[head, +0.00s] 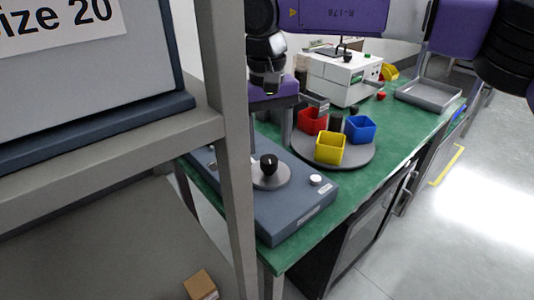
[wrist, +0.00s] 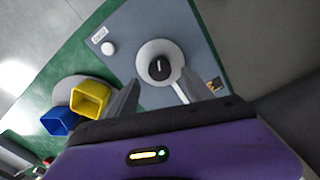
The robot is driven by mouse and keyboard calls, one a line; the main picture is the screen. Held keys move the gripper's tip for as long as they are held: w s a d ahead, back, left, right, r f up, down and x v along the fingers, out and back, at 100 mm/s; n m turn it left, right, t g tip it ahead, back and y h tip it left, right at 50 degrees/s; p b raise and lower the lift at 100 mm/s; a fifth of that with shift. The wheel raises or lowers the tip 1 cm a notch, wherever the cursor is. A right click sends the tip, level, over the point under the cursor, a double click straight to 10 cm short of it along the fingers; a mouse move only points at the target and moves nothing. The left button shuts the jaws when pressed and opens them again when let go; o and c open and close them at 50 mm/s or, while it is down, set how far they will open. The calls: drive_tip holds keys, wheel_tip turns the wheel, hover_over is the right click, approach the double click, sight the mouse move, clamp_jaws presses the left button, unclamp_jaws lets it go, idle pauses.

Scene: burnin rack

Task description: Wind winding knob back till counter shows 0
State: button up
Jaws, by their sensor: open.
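A blue-grey winder box (head: 285,222) sits at the near end of the green bench. On it is a pale round disc (head: 272,178) with a black knob (head: 269,162), which I take as the winding knob. In the wrist view the black knob (wrist: 160,68) has a white mark on top, and a pale arm runs from its disc. My gripper (wrist: 161,78) is open, its two fingers on either side of the knob's lower edge; contact cannot be told. A small dark window (wrist: 214,84) with orange marks may be the counter; its reading is illegible.
A white button (head: 316,180) is on the box. A grey turntable (head: 362,160) carries red (head: 312,121), yellow (head: 330,148) and blue (head: 360,129) bins. A white machine (head: 342,78) and grey tray (head: 427,95) stand farther back. A grey rack post (head: 232,150) stands close at left.

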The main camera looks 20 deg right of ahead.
sight(269, 159)
wheel_tip(269, 159, down, 5)
idle(0.3)
clamp_jaws()
